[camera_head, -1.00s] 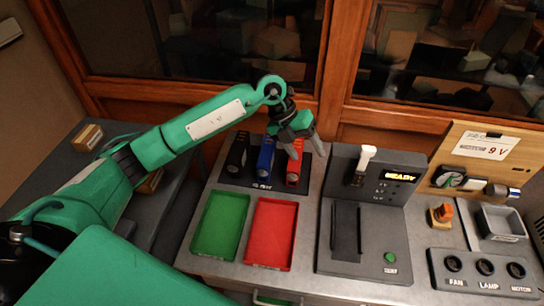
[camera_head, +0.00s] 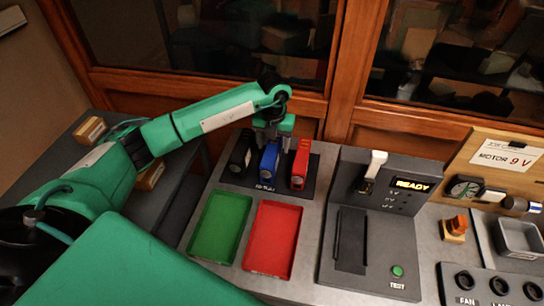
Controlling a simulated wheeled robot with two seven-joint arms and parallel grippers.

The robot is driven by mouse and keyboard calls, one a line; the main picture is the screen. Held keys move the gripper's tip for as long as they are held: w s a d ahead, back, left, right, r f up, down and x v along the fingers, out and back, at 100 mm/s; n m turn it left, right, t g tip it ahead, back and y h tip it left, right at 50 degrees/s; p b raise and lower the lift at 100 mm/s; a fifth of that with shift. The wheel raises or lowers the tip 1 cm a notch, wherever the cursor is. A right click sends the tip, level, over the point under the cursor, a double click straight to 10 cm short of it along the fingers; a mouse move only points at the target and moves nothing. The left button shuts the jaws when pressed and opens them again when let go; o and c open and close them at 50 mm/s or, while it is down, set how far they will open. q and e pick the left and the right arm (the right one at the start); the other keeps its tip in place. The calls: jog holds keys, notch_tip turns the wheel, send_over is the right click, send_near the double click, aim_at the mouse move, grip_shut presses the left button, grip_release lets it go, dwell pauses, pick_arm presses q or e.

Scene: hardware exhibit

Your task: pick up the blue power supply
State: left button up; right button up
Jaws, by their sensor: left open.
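The blue power supply (camera_head: 269,160) stands between a black one (camera_head: 241,153) and a red one (camera_head: 301,162) on a dark stand (camera_head: 268,188) at the back of the grey bench. My left gripper (camera_head: 272,143) points down at the top of the blue power supply, with its fingers at its upper end. It is open. I cannot tell whether the fingers touch the blue unit. My right gripper is not in view.
A green tray (camera_head: 194,226) and a red tray (camera_head: 249,236) lie in front of the stand. A tester (camera_head: 331,250) with a lit READY display stands to the right. A card on a wooden board (camera_head: 467,185) reads MOTOR 9 V. Wooden-framed glass closes off the back.

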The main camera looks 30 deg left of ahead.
aim_at(272, 149)
pick_arm(q)
jog(key=shift+f, duration=0.4)
jog(key=f, duration=0.1)
jog(key=f+p, duration=0.1)
jog(key=f, duration=0.1)
jog(key=shift+a+f+p, duration=0.3)
jog(key=shift+p, duration=0.05)
jog(key=shift+f, duration=0.4)
jog(key=shift+c, duration=0.2)
grip_shut()
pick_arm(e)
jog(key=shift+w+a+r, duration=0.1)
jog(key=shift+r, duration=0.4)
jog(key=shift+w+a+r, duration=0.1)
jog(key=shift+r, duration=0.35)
